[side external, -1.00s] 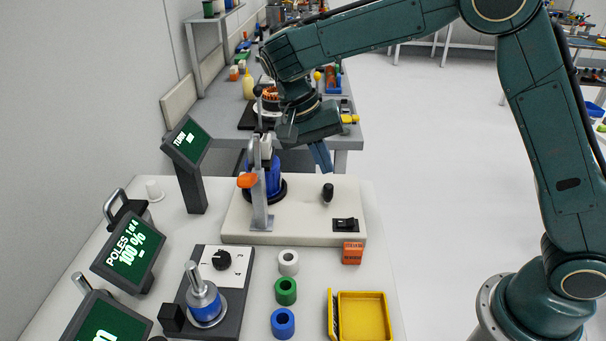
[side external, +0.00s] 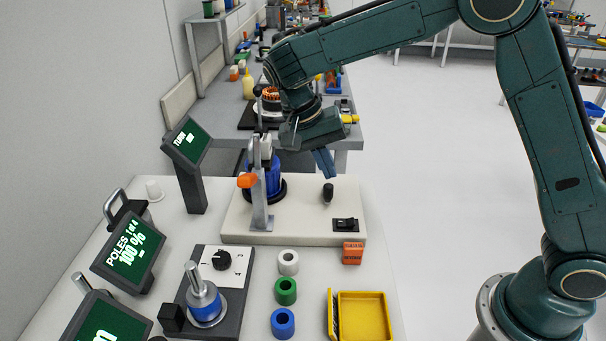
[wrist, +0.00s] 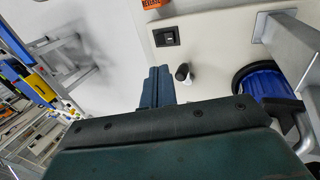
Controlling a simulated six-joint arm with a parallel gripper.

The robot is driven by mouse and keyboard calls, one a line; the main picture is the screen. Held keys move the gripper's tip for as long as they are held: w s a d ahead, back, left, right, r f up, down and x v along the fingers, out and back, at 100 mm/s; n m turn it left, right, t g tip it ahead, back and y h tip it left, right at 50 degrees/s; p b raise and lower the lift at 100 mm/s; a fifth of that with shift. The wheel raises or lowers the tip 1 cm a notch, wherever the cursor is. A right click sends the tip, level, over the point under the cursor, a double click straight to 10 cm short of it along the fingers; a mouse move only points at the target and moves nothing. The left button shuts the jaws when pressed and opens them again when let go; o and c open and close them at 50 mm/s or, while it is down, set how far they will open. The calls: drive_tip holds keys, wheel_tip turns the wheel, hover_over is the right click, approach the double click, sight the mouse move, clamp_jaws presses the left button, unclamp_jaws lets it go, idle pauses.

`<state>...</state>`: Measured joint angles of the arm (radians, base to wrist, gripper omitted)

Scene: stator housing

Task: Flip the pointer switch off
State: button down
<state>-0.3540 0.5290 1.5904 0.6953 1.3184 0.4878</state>
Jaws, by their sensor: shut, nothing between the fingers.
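My gripper (side external: 331,177) is shut and empty, pointing down over the back of the cream base. In the wrist view its fingers (wrist: 160,72) lie together, beside a black upright knob (wrist: 182,72) with a visible gap. That knob (side external: 328,192) stands on the base just below the fingertips in the side view. A black rotary knob with a pointer (side external: 221,260) sits on a white labelled plate at the front left, well away from my gripper. Its exact pointer direction is too small to read. A black rocker switch (side external: 346,224) is at the base's front right.
A blue stator part (side external: 273,175) and a metal clamp with an orange handle (side external: 247,181) stand left of my gripper. An orange block (side external: 353,253), coloured rings (side external: 286,291) and a yellow tray (side external: 363,316) lie in front. Screens line the left.

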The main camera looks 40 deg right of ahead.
sight(350, 221)
drive_tip(key=x, duration=1.2)
drive_tip(key=shift+s+f, duration=0.15)
drive_tip(key=shift+f, duration=0.15)
drive_tip(key=shift+d, duration=0.1)
drive_tip(key=shift+s+d+f+t+y, duration=0.15)
drive_tip(key=shift+s+f+t+y, duration=0.1)
drive_tip(key=shift+f+t+y, duration=0.2)
drive_tip(key=shift+w, duration=0.1)
